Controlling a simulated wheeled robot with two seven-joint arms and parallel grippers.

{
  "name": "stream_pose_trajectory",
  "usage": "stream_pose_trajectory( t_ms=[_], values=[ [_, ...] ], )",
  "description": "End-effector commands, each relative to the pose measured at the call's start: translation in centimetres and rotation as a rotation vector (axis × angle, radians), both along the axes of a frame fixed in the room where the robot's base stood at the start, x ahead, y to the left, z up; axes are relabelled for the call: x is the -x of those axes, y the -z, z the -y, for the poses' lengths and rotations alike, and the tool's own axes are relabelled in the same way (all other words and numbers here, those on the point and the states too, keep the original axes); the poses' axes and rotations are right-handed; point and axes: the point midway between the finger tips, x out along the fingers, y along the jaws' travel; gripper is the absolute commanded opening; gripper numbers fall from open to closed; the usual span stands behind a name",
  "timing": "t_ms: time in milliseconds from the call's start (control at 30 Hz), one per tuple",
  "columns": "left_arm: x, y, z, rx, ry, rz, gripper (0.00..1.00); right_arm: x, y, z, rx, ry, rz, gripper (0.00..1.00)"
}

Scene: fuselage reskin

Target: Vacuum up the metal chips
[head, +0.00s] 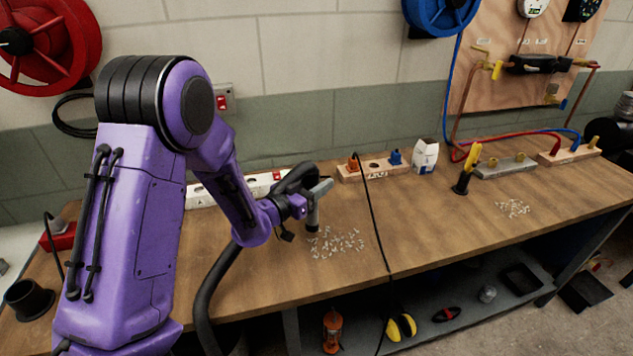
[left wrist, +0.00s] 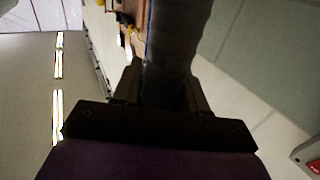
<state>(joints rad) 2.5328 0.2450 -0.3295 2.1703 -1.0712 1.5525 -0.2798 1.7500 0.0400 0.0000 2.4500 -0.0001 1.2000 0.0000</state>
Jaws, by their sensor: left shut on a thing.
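One patch of pale metal chips (head: 338,243) lies scattered on the wooden workbench (head: 425,225), just right of and below the nozzle. A second, smaller patch of chips (head: 513,208) lies farther right on the bench. My left gripper (head: 305,203) is shut on the vacuum nozzle (head: 313,218), a dark tube held upright with its mouth at the left edge of the first patch. Whether the mouth touches the bench is unclear. In the left wrist view the dark tube (left wrist: 175,60) stands between the fingers. My right gripper is not in view.
The black vacuum hose (head: 210,290) drops over the bench's front edge. A thin black cable (head: 375,225) crosses the bench right of the first patch. Wooden holders (head: 372,172), a white carton (head: 425,156) and a yellow-handled tool (head: 468,170) stand along the back.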

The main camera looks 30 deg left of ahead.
Motion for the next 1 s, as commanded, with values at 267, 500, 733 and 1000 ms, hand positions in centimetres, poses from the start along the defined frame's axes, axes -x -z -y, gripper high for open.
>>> stream_pose_trajectory(
  t_ms=[267,500,733,1000],
  values=[
    [-0.6,0.8,0.5,-0.001,0.001,0.001,0.09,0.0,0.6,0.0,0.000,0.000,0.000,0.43],
    [-1.7,0.9,1.4,-0.001,0.001,0.000,0.09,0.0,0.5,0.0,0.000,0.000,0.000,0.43],
    [-2.7,0.9,2.3,0.000,0.001,0.001,0.09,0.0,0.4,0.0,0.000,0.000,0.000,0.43],
    [-3.4,0.9,3.8,-0.001,0.001,0.000,0.09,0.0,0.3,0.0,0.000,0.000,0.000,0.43]
  ],
)
